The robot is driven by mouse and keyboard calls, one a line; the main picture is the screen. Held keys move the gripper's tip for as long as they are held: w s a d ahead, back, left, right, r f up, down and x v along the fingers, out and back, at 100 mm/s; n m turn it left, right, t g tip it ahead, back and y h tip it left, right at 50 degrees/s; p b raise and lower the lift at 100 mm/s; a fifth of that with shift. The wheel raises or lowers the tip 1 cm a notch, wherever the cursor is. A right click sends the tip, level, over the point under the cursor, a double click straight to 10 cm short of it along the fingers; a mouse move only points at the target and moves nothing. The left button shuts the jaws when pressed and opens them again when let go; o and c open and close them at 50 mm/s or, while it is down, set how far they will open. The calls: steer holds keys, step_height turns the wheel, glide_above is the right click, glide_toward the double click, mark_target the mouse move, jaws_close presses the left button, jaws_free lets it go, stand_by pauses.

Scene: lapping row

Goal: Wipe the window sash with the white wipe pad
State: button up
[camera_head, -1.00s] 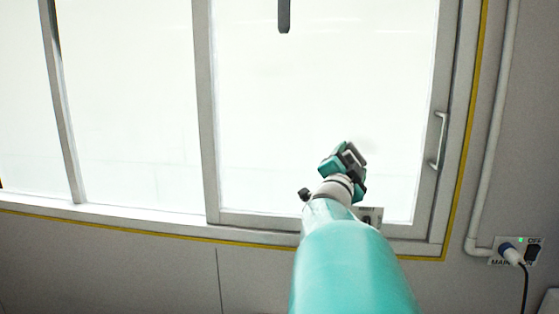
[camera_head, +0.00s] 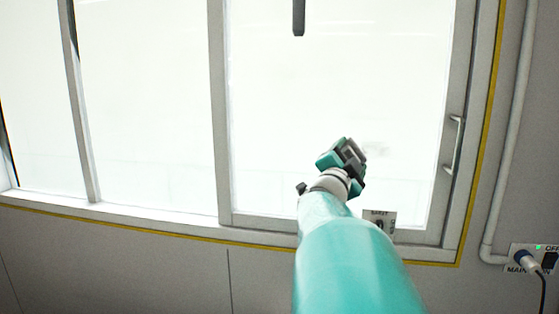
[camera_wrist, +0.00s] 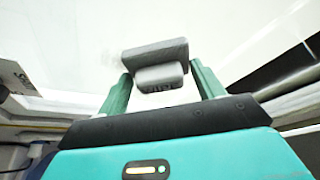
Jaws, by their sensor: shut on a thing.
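The window sash (camera_head: 219,120) is a grey-framed pane of bright white glass with a bar handle (camera_head: 454,145) on its right stile. My gripper (camera_head: 351,151) is in front of the lower right part of the pane. In the wrist view, my gripper (camera_wrist: 160,88) has its two teal fingers shut on the wipe pad (camera_wrist: 155,55), a block that looks grey here against the bright glass. A faint grey smudge shows on the glass beside the pad. I cannot tell whether the pad touches the glass.
A small label plate (camera_head: 379,217) sits at the sash's lower rail. A switch box with a plugged cable (camera_head: 527,260) and a vertical pipe (camera_head: 507,130) are on the wall at right. A dark bar (camera_head: 299,16) hangs at the top. The glass at left is clear.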

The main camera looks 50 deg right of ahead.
steer(key=shift+s+d, duration=0.45)
steer(key=shift+s, duration=0.4)
steer(key=shift+s+d, duration=0.5)
steer(key=shift+s, duration=0.4)
steer(key=shift+s+d, duration=0.45)
steer(key=shift+s, duration=0.4)
steer(key=shift+s+d, duration=0.35)
steer(key=shift+s, duration=0.45)
steer(key=shift+s+d, duration=0.35)
steer(key=shift+s, duration=0.4)
steer(key=shift+s+d, duration=0.35)
steer(key=shift+s, duration=0.45)
steer(key=shift+s+a, duration=0.45)
steer(key=shift+a, duration=0.45)
steer(key=shift+s+a, duration=0.4)
steer(key=shift+a, duration=0.5)
steer(key=shift+s+a, duration=0.45)
steer(key=shift+a, duration=0.45)
